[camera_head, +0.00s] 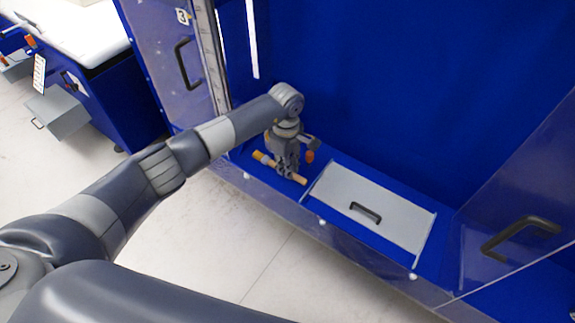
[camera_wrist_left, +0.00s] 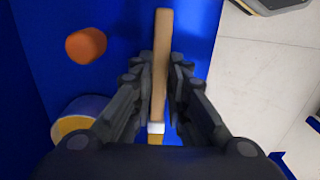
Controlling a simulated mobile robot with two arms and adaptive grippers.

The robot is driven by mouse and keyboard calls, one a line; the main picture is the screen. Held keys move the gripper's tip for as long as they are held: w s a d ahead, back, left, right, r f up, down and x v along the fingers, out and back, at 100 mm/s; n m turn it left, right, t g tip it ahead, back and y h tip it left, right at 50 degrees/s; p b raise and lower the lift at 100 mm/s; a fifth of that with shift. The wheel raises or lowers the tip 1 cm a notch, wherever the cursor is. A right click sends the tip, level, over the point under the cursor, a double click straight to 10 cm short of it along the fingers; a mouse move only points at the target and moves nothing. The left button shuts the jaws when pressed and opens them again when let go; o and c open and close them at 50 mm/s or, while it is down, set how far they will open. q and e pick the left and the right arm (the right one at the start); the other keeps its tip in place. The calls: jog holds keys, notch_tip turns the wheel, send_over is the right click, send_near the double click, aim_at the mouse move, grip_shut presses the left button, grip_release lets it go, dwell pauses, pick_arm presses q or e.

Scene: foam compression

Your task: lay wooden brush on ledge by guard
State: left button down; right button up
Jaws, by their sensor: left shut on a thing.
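The wooden brush (camera_head: 298,178) has a pale wood handle and shows in my left gripper over the blue ledge (camera_head: 330,215), left of the grey guard panel. My left gripper (camera_head: 286,174) points down and is shut on the brush. In the left wrist view the brush (camera_wrist_left: 160,65) runs lengthwise between the fingers (camera_wrist_left: 160,95), with a white band and a yellowish end near the palm. I cannot tell whether the brush touches the ledge. The right gripper is not in view.
A grey panel with a black handle (camera_head: 366,212) lies right of the gripper. An orange knob (camera_head: 310,156) stands close behind it; it also shows in the left wrist view (camera_wrist_left: 86,45). Clear doors with black handles (camera_head: 520,234) flank the opening.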

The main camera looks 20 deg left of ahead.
pick_arm(q)
jog(key=shift+f, duration=0.1)
jog(key=c, duration=1.5)
grip_release()
notch_tip(320, 180, up, 12)
jog(key=shift+a+r, duration=0.1)
